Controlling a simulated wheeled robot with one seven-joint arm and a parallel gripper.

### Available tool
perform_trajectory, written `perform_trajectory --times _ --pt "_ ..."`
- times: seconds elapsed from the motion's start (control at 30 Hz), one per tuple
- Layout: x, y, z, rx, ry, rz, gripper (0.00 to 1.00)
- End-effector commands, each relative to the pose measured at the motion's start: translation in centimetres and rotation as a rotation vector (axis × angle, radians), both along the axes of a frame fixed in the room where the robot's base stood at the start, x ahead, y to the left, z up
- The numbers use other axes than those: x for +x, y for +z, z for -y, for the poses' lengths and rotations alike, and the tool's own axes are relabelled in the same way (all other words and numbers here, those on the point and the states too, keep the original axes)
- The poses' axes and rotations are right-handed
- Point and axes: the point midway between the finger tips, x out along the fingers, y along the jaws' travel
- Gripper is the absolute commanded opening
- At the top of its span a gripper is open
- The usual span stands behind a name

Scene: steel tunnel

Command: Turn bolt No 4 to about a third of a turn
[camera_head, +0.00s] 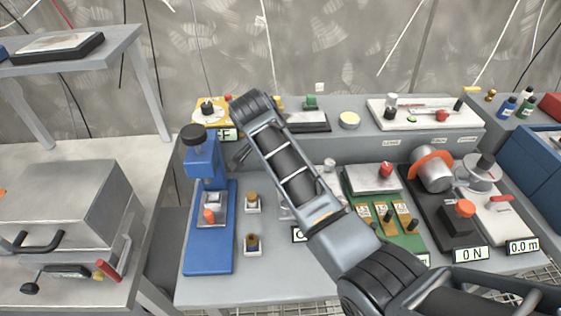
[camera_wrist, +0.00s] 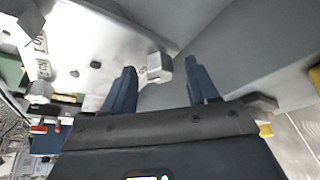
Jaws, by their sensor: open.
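In the wrist view a pale plate (camera_wrist: 105,35) carries metal bolt heads. One silver block-like bolt head (camera_wrist: 159,66) shows at the plate's edge, between the fingertips of my gripper (camera_wrist: 161,70) as seen in the picture. The gripper is open, and nothing is visibly clamped. I cannot tell how far the head is from the fingers. Another metal head (camera_wrist: 39,90) is at the left. I cannot read which bolt is No 4. In the head view my arm covers most of the plate and my gripper is largely hidden behind it.
In the head view a blue press (camera_head: 207,230) stands left of my arm. A green board (camera_head: 372,181) and a dark fixture with an orange ring (camera_head: 431,165) stand to the right. A grey raised shelf (camera_head: 352,147) runs behind, with items on it. A metal box (camera_head: 60,215) is far left.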

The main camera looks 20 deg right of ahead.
Motion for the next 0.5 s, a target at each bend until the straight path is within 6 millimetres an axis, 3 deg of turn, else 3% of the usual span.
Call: perform_trajectory --times 0.23,0.5 --pt "-0.1 0.8 -0.4 0.0 0.001 0.003 0.58" --pt "-0.8 4.7 -1.9 0.002 0.002 0.003 0.58"
